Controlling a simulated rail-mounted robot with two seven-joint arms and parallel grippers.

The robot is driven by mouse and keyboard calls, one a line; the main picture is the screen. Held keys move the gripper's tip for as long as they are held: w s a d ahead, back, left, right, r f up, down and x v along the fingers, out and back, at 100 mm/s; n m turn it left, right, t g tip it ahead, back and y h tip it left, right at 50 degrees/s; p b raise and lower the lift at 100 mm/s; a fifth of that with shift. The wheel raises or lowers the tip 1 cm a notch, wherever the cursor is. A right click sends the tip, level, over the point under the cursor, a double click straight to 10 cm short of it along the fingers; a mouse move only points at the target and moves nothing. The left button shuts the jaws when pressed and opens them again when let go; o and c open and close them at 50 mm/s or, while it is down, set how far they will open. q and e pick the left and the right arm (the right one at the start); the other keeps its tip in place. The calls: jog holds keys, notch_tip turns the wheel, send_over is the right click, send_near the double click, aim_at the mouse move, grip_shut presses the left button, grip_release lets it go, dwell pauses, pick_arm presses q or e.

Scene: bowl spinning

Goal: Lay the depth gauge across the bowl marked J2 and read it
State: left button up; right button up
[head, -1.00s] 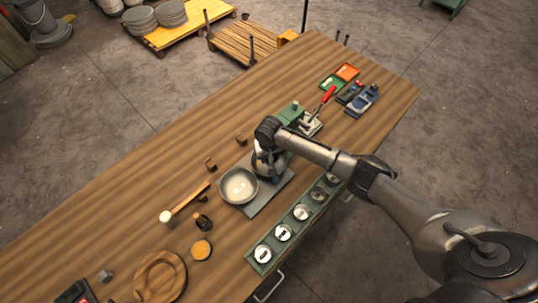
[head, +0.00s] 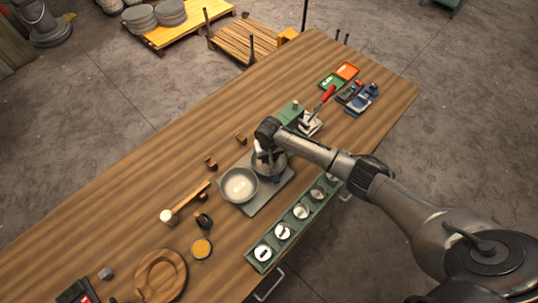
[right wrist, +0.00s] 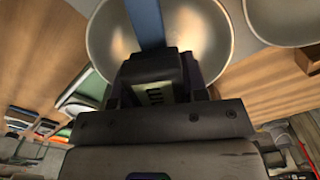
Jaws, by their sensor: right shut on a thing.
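Two silver bowls stand side by side on a grey mat (head: 249,209). One bowl (head: 240,184) is in full view in the head view; the other is partly hidden under my right gripper (head: 270,168). In the right wrist view, my right gripper (right wrist: 152,62) is shut on a blue bar, the depth gauge (right wrist: 147,22), which is over one bowl (right wrist: 105,40). I cannot tell whether the gauge touches the rim. The other bowl (right wrist: 285,20) shows at the upper right. I cannot read a J2 mark on either bowl. My left gripper is not in view.
A green rack (head: 261,252) with several round silver pieces lies along the table's front edge. A mallet (head: 167,216) and a round wooden piece (head: 160,275) lie to the left. A red-handled clamp (head: 326,95) and small trays (head: 346,71) are farther back.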

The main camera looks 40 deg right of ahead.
jog(key=o, duration=1)
jog(key=shift+o, duration=1.1)
notch_tip(320, 180, up, 12)
jog(key=shift+r, duration=0.95)
